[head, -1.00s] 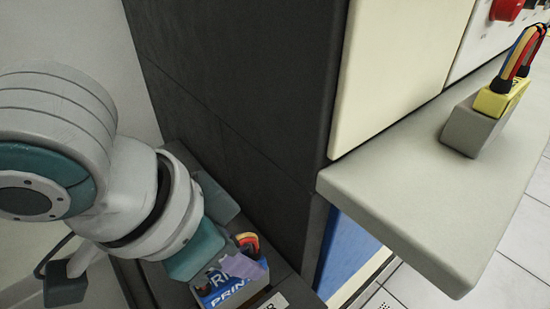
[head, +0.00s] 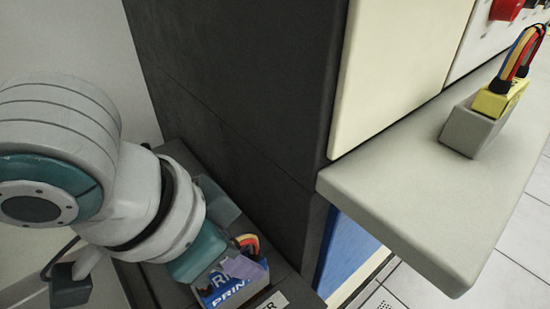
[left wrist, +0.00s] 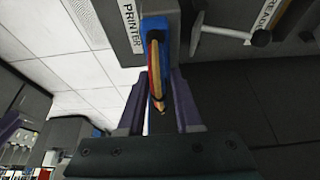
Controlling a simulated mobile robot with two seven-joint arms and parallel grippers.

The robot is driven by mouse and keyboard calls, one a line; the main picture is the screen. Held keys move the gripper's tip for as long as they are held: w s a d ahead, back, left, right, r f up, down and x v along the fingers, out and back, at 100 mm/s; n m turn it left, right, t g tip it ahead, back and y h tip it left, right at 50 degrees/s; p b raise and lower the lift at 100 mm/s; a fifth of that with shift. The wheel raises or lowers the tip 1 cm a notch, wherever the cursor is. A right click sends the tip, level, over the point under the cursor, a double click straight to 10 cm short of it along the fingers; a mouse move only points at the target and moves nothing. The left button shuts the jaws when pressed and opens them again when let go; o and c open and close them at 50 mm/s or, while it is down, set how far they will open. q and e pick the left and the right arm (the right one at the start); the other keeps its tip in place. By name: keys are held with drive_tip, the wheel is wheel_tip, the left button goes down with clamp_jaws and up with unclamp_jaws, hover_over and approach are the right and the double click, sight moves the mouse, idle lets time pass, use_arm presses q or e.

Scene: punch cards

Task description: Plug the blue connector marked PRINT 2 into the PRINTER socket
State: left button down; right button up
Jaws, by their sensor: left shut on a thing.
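The blue connector (head: 232,293), with "PRIN" readable on its side, is at the bottom of the head view. Colored wires arch out of its back. My left gripper (left wrist: 160,88) is shut on it, its purple fingers on either side of the connector in the left wrist view. There the blue connector (left wrist: 155,30) meets a grey block lettered PRINTER (left wrist: 129,24), the socket. The socket opening is hidden, so I cannot tell how deep the connector sits. In the head view part of the label (head: 272,304) shows beside it. My right gripper is not in view.
A dark cabinet wall (head: 240,110) rises close to the right of my left arm. A pale shelf (head: 410,200) juts out at right, carrying a grey block with a yellow connector (head: 497,100). A lever (left wrist: 225,33) stands beside the PRINTER block.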

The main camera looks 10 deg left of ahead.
use_arm(q)
drive_tip(key=shift+f+b, duration=0.35)
drive_tip(key=shift+f, duration=0.85)
idle(0.5)
drive_tip(key=shift+f, duration=0.3)
idle(0.5)
drive_tip(key=shift+f, duration=0.6)
idle(0.3)
drive_tip(key=c, duration=0.5)
unclamp_jaws()
